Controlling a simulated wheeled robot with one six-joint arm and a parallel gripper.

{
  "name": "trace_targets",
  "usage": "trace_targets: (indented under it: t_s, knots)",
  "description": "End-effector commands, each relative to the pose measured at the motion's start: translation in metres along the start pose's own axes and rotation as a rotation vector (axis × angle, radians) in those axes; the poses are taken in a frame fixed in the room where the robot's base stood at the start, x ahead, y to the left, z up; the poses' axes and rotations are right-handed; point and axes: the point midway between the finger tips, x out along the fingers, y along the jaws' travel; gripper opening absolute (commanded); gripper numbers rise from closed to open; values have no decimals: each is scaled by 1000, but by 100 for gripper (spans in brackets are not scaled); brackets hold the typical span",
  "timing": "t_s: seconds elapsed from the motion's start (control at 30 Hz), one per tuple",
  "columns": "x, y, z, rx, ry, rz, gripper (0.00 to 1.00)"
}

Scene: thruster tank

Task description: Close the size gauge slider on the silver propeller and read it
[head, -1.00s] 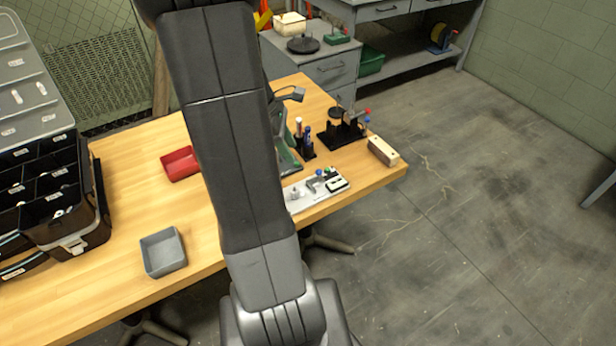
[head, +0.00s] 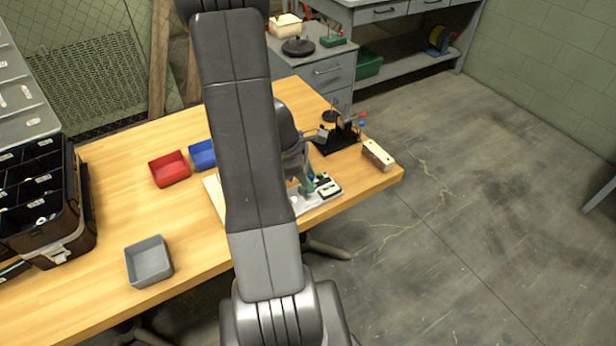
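A pale board (head: 304,208) with small fittings lies near the front right edge of the bench, partly behind my arm. A small white and dark block (head: 327,189) sits at its right end; I cannot tell whether it is the size gauge slider. My gripper (head: 302,188) is low over the board, just left of that block. Its fingers are small and partly hidden, so I cannot tell whether they are open or touching anything. I cannot make out the silver propeller.
Red (head: 169,169), blue (head: 202,154) and grey (head: 148,261) bins stand left of my arm. A black compartment case (head: 62,225) is at far left. A black stand (head: 338,138) and a wooden block (head: 378,155) are beyond the board. Bare bench lies between the bins.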

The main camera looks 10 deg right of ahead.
Motion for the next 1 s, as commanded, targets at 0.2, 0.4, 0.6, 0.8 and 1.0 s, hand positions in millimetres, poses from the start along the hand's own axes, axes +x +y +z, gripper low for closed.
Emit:
trace_targets:
  t_s: [0.2,0.4,0.6,0.8,1.0]
  knots:
    - [0,0,0,0,0,0,12]
    - [0,0,0,0,0,1,0]
    - [-4,-5,-9,-4,1,2,0]
    - [-7,-11,-16,-1,0,0,0]
    - [-7,-11,-16,0,0,0,24]
